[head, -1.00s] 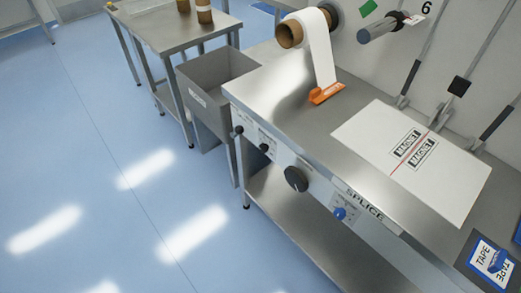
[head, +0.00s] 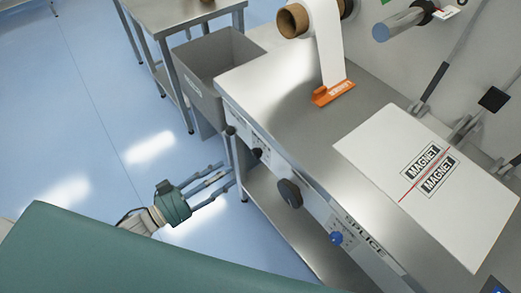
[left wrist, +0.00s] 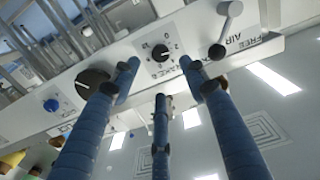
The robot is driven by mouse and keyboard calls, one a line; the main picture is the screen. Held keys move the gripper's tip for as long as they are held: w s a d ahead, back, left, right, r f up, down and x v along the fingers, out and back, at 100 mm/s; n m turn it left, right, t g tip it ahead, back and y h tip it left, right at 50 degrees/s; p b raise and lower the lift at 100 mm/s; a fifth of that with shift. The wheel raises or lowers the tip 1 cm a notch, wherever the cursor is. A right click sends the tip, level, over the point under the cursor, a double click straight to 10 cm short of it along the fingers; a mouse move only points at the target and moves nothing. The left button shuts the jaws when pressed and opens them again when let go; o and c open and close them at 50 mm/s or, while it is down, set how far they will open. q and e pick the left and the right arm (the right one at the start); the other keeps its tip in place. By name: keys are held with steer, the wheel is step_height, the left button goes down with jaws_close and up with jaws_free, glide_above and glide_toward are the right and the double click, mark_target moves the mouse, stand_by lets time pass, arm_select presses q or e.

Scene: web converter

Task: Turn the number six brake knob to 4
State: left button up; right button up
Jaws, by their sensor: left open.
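A small black knob (head: 257,154) with a numbered dial sits on the front panel of the steel bench. In the left wrist view the same knob (left wrist: 160,53) shows on a white plate with numbers around it and lettering partly covered by a finger. That lettering seems to read BRAKE; the exact setting is too small to tell. My left gripper (head: 226,178) is open and empty, in front of the panel and below and left of the knob, apart from it. Its blue fingers (left wrist: 163,82) spread below the dial in the left wrist view. My right gripper is not in view.
A lever with a dark ball (left wrist: 217,52) stands right of the dial, by AIR and FREE lettering. A larger black knob (head: 290,193) and a blue knob (head: 336,238) share the panel. A grey bin (head: 212,65) stands left of the bench. The floor in front is clear.

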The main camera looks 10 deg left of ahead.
mark_target(254, 155)
arm_select(q)
steer(key=x, duration=0.5)
steer(key=shift+w+d+r+p, duration=0.15)
steer(key=shift+r+p, duration=0.05)
steer(key=shift+p, duration=0.2)
steer(key=x, duration=0.4)
steer(key=shift+f, duration=0.1)
steer(key=shift+w+d+f, duration=0.1)
steer(key=shift+w+d, duration=0.1)
steer(key=shift+w, duration=0.15)
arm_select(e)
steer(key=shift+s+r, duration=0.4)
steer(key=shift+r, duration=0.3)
arm_select(q)
jaws_close()
